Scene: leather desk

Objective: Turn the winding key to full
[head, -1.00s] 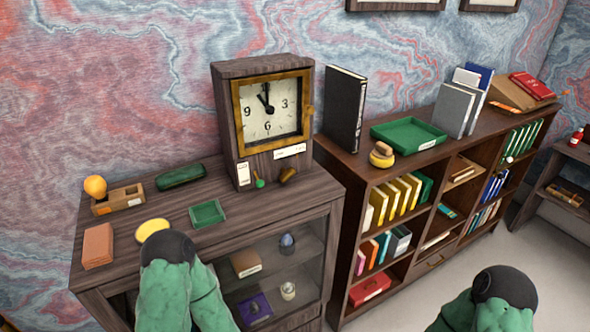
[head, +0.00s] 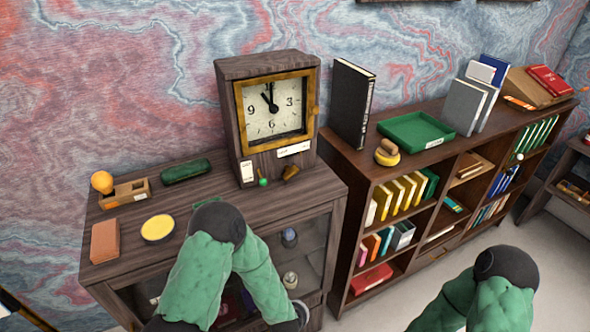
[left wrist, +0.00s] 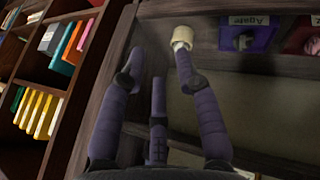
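A dark wooden clock (head: 268,125) with a brass-framed dial stands on the cabinet top, its hands near eleven o'clock. A small brown-brass piece (head: 291,172) at its lower right front may be the winding key. A green-tipped knob (head: 263,181) sits left of it. My left gripper (left wrist: 158,75) shows in the left wrist view, its purple fingers spread and empty before the cabinet's glass front, below the clock. In the head view the left gripper cannot be made out beyond my green arm. My right arm is at the lower right; its gripper is out of view.
A bookshelf (head: 345,160) with a green tray (head: 416,131) stands to the right. A cream cylinder (left wrist: 186,36) is behind the glass.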

